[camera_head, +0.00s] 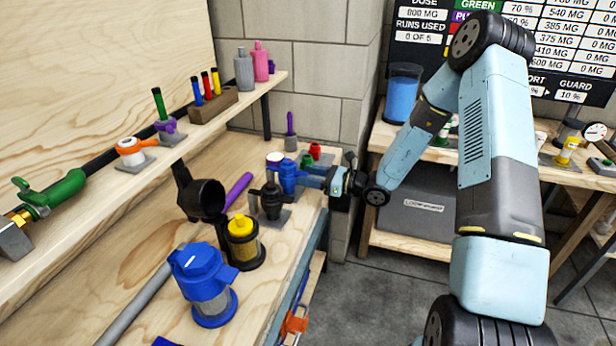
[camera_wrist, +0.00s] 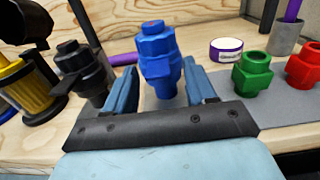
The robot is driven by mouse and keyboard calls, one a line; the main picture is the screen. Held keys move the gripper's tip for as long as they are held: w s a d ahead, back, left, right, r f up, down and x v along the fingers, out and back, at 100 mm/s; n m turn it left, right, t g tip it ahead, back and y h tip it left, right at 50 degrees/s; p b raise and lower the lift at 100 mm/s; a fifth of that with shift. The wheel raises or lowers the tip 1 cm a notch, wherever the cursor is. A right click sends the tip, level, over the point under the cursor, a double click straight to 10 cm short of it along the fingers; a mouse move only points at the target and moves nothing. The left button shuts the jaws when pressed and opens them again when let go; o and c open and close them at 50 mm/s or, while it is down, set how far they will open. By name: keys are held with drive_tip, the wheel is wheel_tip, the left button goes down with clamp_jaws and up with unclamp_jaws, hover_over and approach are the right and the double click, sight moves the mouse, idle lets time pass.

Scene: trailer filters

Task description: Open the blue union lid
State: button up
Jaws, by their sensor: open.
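The blue union (camera_wrist: 158,60) stands upright on a grey plate, with its hex lid on top. It also shows in the head view (camera_head: 289,172) at the far part of the bench, partly covered by my gripper. My gripper (camera_wrist: 165,82) is open, its two blue fingers on either side of the blue union's lower part. The lid sits on the union's body.
A black valve (camera_wrist: 80,70) stands left of my gripper, with a yellow filter (camera_wrist: 22,90) beyond it. Green (camera_wrist: 252,74) and red (camera_wrist: 303,67) fittings stand to the right. A white-and-purple tape roll (camera_wrist: 226,49) lies behind. A large blue-lidded filter (camera_head: 203,283) stands nearer on the bench.

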drive_tip(key=shift+a, duration=0.1)
drive_tip(key=shift+c, duration=0.2)
clamp_jaws()
drive_tip(key=shift+w, duration=0.1)
drive_tip(key=shift+r, duration=0.1)
idle(0.3)
